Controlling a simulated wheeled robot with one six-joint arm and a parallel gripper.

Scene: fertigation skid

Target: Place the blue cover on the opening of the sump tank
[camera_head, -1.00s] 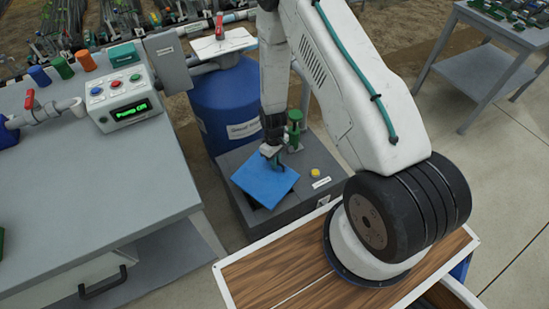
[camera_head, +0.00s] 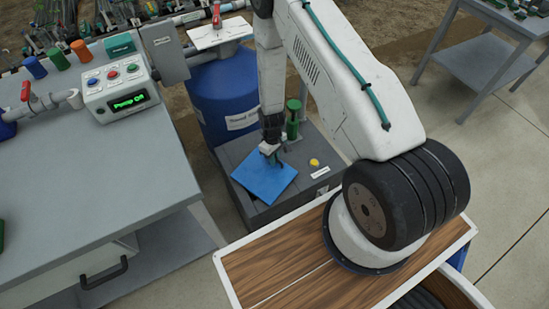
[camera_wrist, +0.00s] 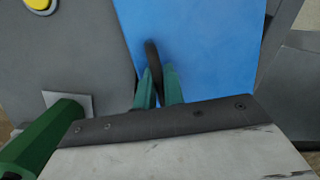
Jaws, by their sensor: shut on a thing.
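The blue cover (camera_head: 266,183) is a flat square plate with a dark handle that shows in the wrist view (camera_wrist: 153,62). My gripper (camera_head: 272,156) is shut on that handle, its green fingers on both sides of it. The cover lies over the front left part of the grey top of the sump tank (camera_head: 240,152), turned at an angle to the tank's edges. The opening is not visible under the cover. I cannot tell whether the cover touches the top or is slightly above it.
A green post (camera_head: 293,120) stands on the tank top close behind my gripper, and a yellow button (camera_head: 314,162) is to the right. A blue barrel (camera_head: 222,95) stands behind. A grey bench (camera_head: 100,185) with a control box (camera_head: 122,92) is at left.

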